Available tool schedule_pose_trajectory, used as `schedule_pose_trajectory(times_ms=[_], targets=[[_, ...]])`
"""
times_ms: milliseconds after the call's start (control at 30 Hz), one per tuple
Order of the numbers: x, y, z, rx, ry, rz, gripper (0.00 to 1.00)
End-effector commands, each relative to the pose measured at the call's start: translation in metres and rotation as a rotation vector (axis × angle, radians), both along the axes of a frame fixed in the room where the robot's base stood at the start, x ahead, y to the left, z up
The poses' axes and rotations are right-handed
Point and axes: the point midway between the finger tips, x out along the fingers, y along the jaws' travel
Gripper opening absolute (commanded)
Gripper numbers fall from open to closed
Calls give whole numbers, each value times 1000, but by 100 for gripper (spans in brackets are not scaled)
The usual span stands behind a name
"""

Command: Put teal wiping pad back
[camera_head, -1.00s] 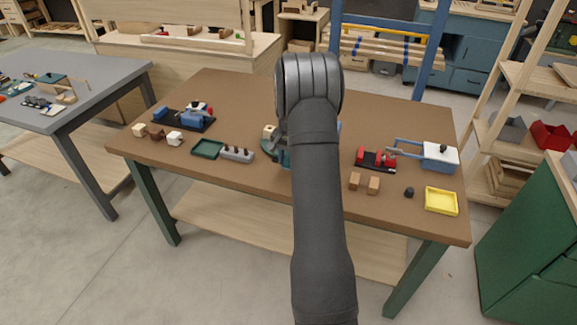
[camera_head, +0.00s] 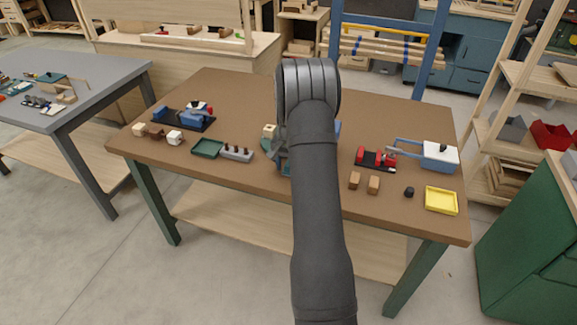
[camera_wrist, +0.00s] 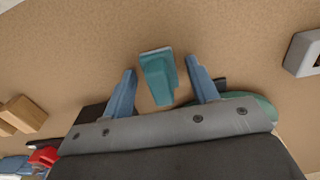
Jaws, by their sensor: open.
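The teal wiping pad (camera_wrist: 158,76), with a raised block-like grip, lies on the brown bench in the wrist view. My gripper (camera_wrist: 161,70) is open, with one blue finger on each side of the pad and visible gaps between. The pad is not held. In the head view my arm covers the gripper and most of this spot; only a small teal part (camera_head: 285,164) shows beside the arm, and I cannot tell whether it is the pad.
On the brown bench (camera_head: 235,96), a dark green tray (camera_head: 207,148) looks empty, beside a grey block with pegs (camera_head: 237,154). A rounded teal piece (camera_wrist: 258,106) is close behind my right finger. Brown blocks (camera_head: 373,184) and a yellow tray (camera_head: 441,201) are at right.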

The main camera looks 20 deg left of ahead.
Motion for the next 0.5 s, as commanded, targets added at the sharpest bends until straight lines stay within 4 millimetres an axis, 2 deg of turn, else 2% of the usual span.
schedule_pose_trajectory(times_ms=[167, 500], targets=[[1, 0, 19, 2, -4, 0, 54], [1, 0, 91, 2, -4, 0, 54]])
